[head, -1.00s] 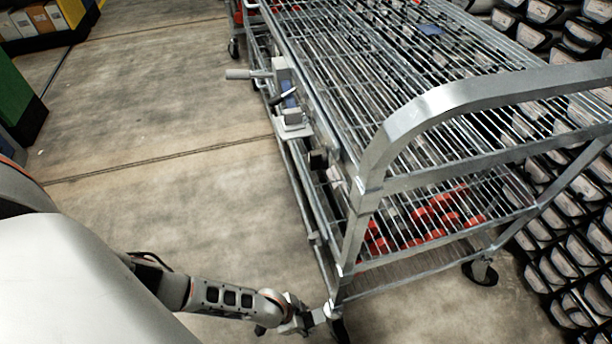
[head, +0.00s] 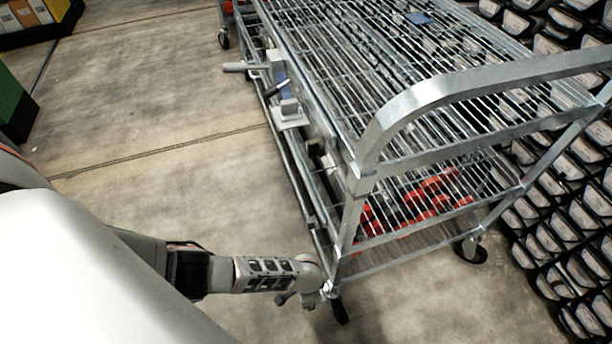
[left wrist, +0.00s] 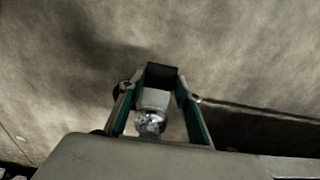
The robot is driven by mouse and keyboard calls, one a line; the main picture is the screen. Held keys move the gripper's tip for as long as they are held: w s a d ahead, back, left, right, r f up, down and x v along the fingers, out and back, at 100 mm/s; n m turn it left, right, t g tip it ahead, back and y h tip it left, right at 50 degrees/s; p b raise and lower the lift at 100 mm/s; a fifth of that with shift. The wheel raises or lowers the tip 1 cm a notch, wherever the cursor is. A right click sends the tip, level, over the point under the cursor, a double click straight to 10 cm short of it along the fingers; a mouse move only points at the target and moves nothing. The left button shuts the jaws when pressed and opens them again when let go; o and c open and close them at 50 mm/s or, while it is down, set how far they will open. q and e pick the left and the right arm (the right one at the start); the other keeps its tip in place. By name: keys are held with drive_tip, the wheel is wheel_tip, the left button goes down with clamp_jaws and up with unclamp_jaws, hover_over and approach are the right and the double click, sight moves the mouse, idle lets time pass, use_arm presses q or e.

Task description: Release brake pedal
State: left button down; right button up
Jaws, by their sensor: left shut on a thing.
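The metal wire cart (head: 420,100) stands right of centre in the head view. A dark caster wheel (head: 339,311) shows under its near lower corner. My left gripper (head: 312,299) is low beside this corner, close to the caster and partly hidden by my own wrist. In the left wrist view, the two green-edged fingers of my left gripper (left wrist: 162,76) come together at a small dark piece. This looks like the brake pedal (left wrist: 162,72), but its shape is hard to make out. My right gripper is not in view.
Shelving with many dark bins (head: 560,220) stands close on the cart's right. Red items (head: 425,205) lie on the cart's lower shelf. A bracket with a handle (head: 285,105) sticks out from its left side. The concrete floor (head: 150,110) on the left is clear.

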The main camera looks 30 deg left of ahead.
use_arm(q)
drive_tip(key=shift+a, duration=0.1)
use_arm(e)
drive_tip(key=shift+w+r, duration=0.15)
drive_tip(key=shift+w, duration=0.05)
use_arm(q)
drive_tip(key=c, duration=1.4)
unclamp_jaws()
drive_tip(key=shift+s, duration=0.1)
drive_tip(key=shift+c, duration=0.2)
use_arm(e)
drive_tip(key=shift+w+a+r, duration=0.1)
use_arm(q)
drive_tip(key=shift+r, duration=0.15)
drive_tip(key=shift+r, duration=0.55)
wheel_tip(320, 180, up, 11)
drive_tip(key=shift+f, duration=0.2)
drive_tip(key=shift+s, duration=0.1)
